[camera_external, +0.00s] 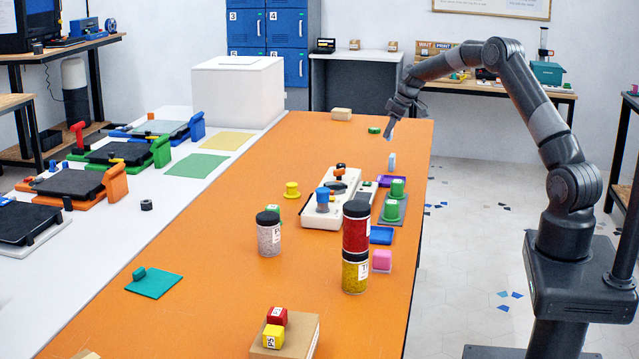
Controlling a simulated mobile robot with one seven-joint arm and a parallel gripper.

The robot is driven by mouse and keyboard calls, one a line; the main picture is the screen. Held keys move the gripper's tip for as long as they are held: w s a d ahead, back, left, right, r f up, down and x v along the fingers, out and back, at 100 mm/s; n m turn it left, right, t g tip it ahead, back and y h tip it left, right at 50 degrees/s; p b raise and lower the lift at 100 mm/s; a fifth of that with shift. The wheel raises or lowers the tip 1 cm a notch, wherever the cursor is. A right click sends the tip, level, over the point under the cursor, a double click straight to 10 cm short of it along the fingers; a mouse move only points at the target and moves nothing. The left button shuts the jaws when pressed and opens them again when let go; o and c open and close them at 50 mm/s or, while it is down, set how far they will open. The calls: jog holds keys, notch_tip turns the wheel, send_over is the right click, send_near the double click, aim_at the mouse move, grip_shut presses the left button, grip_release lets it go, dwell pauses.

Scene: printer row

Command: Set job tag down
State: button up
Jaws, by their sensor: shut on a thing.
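My gripper (390,130) points down above the far right part of the orange table (240,215). It is shut on a small pale bluish piece (390,137), which looks like the job tag, mostly hidden by the fingers and too small to read. The piece appears to be held above the tabletop; the exact gap cannot be told. A small pale grey upright piece (392,161) stands on the table a little nearer the camera, below the gripper in the picture.
A green disc (374,130) lies just left of the gripper, and a tan block (341,114) is farther left. Nearer stand a white control box (318,214), green knobbed pieces (391,210) and stacked red and yellow jars (356,228).

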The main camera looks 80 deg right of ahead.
jog(key=w+a, duration=0.6)
jog(key=a, duration=0.4)
jog(key=w+a, duration=0.7)
jog(key=a, duration=0.4)
jog(key=w+a, duration=0.6)
jog(key=a, duration=0.4)
jog(key=shift+n, duration=0.4)
jog(key=w+a+f, duration=0.2)
jog(key=a, duration=0.1)
jog(key=w+a+f, duration=0.2)
jog(key=w+a, duration=0.1)
jog(key=w+a+f, duration=0.2)
jog(key=a, duration=0.1)
jog(key=shift+w+a+f, duration=0.25)
jog(key=shift+w+f, duration=0.05)
jog(key=shift+a+f, duration=0.1)
jog(key=shift+f, duration=2)
jog(key=shift+f, duration=0.1)
jog(key=o, duration=1)
